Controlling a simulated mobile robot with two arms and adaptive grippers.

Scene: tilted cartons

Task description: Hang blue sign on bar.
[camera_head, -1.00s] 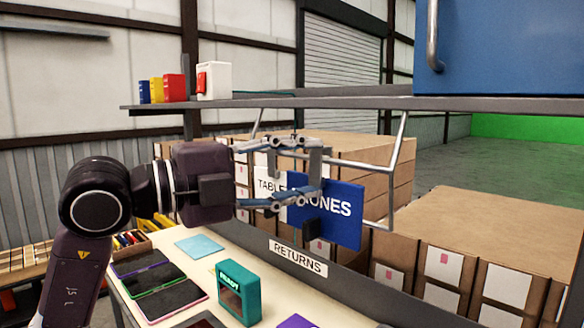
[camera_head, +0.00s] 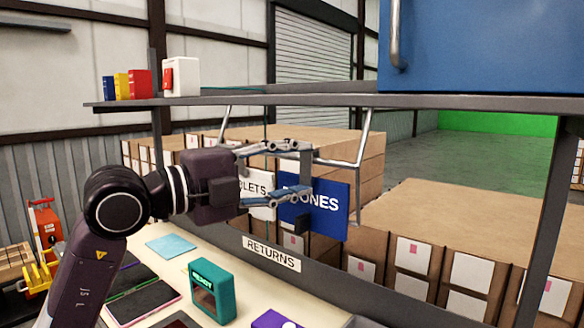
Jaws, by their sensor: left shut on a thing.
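The blue sign (camera_head: 328,204) with white letters, partly covered so that "ONES" reads clearly, is upright just below the metal bar (camera_head: 338,163). My left gripper (camera_head: 303,172) is shut on it near its upper left part, and its fingers cover the first letters. The bar hangs on bent rods under the shelf, and the gripper hides its middle. I cannot tell whether the sign touches the bar. A white sign (camera_head: 262,187), its word partly hidden, is behind my gripper to the left of the blue sign. My right gripper is not in view.
The shelf (camera_head: 440,102) above carries a blue cabinet (camera_head: 480,45), a white box (camera_head: 182,77) and small coloured boxes. The "RETURNS" label (camera_head: 271,253) is below on the table's back edge. A teal box (camera_head: 212,290) stands on the table. Cartons (camera_head: 440,225) fill the space behind.

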